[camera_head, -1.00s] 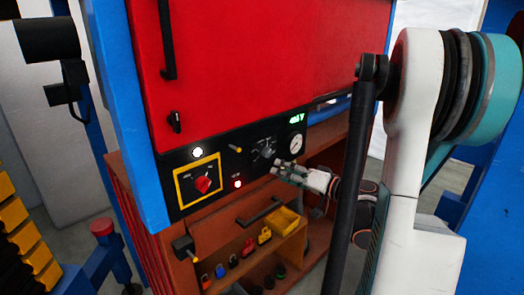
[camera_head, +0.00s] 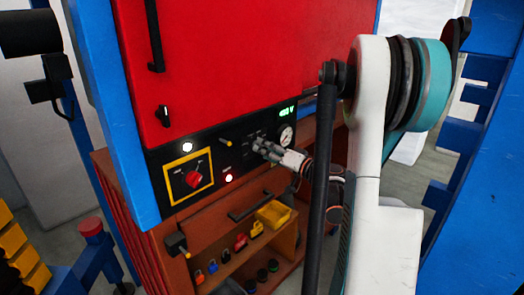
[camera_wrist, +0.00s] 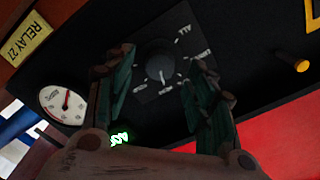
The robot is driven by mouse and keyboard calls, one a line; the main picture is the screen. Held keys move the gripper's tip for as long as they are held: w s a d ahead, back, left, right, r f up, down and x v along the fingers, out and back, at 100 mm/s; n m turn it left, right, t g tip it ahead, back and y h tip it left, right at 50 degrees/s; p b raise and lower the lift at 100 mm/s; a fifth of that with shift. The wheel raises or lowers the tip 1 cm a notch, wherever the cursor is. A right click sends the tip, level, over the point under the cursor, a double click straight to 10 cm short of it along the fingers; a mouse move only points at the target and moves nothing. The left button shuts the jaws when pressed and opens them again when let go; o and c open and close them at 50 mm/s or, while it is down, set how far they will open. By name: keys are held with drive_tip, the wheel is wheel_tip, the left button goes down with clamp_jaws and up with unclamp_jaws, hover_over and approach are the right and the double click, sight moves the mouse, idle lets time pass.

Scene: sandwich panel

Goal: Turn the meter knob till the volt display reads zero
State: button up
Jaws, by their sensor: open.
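The meter knob (camera_wrist: 160,68) is a dark round dial with a pale pointer line on a black plate with white markings. In the wrist view it sits between the two fingers of my gripper (camera_wrist: 163,85), which is open and apart from it on both sides.
A round white gauge (camera_head: 286,135) is right of the knob. A red switch on a yellow-framed plate (camera_head: 189,181) and a yellow lever (camera_head: 226,142) are to the left. Below is an open wooden shelf with padlocks and a yellow bin (camera_head: 273,213).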

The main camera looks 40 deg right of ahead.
drive_tip(key=shift+w+a, duration=0.1)
drive_tip(key=shift+w, duration=1.2)
drive_tip(key=shift+c, duration=0.6)
drive_tip(key=c, duration=1)
drive_tip(key=shift+o, duration=0.2)
drive_tip(key=shift+m, duration=0.3)
drive_tip(key=shift+m+b, duration=1.3)
drive_tip(key=shift+m, duration=2.8)
